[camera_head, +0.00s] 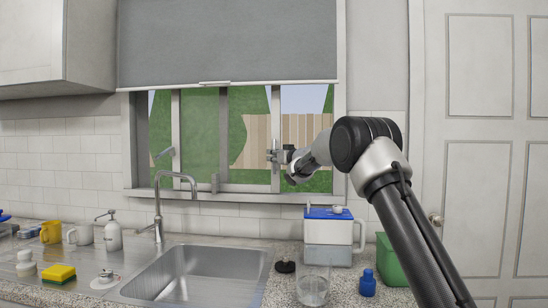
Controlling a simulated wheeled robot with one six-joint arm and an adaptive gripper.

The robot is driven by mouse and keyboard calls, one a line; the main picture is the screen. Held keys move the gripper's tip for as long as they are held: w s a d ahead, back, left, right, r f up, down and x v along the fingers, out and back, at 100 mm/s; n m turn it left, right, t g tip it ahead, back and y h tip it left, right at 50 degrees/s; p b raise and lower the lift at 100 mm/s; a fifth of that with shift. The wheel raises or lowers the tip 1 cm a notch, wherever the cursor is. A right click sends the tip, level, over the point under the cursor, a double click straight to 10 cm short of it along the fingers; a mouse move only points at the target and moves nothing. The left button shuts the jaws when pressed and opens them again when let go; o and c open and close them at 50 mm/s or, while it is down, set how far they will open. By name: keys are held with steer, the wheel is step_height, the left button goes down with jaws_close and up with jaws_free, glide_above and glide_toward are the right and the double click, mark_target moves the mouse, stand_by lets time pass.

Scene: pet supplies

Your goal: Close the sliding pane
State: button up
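The window (228,188) behind the sink has several upright frame bars under a lowered grey blind. A sliding pane's upright bar (275,115) stands right of the middle; I cannot tell for certain which panes slide. My gripper (274,155) reaches in from the right at this bar, with its fingertips at or close to it. The fingers are small here, and I cannot tell whether they touch or grip the bar.
A faucet (160,205) rises by the sink (200,273) below the window. On the counter's right stand a blue-lidded container (328,255), a clear glass (313,288), a blue bottle (368,285) and a green bin (391,260). A soap dispenser (113,236) and yellow sponge (59,273) are left.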

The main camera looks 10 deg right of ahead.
steer(key=shift+w, duration=0.15)
jaws_close()
steer(key=s+d, duration=0.3)
steer(key=d, duration=0.8)
steer(key=s+d, duration=0.4)
steer(key=d, duration=0.6)
steer(key=shift+d, duration=0.4)
steer(key=shift+f, duration=0.1)
jaws_free()
steer(key=shift+s+d, duration=0.1)
steer(key=shift+d, duration=0.05)
